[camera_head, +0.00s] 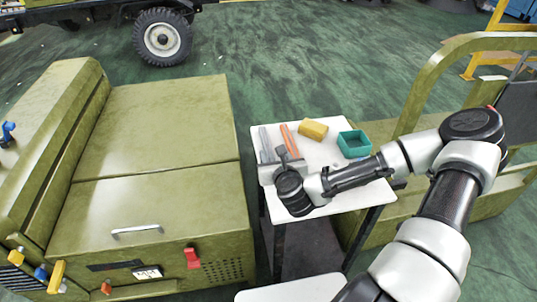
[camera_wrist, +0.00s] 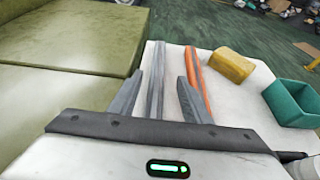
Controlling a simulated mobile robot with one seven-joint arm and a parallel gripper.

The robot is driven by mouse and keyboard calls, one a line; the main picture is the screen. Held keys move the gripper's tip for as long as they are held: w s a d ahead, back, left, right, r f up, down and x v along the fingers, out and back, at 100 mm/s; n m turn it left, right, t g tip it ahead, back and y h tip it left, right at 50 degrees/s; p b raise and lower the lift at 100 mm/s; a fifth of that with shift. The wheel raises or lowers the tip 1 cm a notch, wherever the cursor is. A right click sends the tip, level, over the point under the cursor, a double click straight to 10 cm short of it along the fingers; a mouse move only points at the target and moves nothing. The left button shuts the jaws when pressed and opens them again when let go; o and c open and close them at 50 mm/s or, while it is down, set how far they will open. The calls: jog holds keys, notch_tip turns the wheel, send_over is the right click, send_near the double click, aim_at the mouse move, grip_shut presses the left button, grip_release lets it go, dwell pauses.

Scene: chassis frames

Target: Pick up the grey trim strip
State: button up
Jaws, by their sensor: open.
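The grey trim strip (camera_head: 265,142) lies lengthwise on the white table (camera_head: 322,155), near its left edge. In the wrist view the strip (camera_wrist: 155,82) runs away from me, between the two fingers in the picture. My gripper (camera_wrist: 160,76) is open, its fingers on either side of the strip's line and apart from it. The strip's near end is hidden behind the gripper body. In the head view my gripper (camera_head: 280,155) is over the strip's near part. I cannot tell its exact height above the table.
An orange strip (camera_wrist: 199,82) lies just right of the right finger. A yellow block (camera_head: 313,129) and a teal open bin (camera_head: 354,136) stand farther right on the table. A large olive machine cabinet (camera_head: 150,125) stands close to the table's left side.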

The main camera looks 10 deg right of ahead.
aim_at(269, 151)
jog(key=x, duration=0.2)
jog(key=f+b+x, duration=0.1)
jog(key=x, duration=0.1)
jog(key=shift+a+b, duration=0.2)
jog(key=shift+b, duration=0.1)
jog(key=shift+w+f, duration=0.15)
jog(key=shift+w, duration=0.3)
grip_shut()
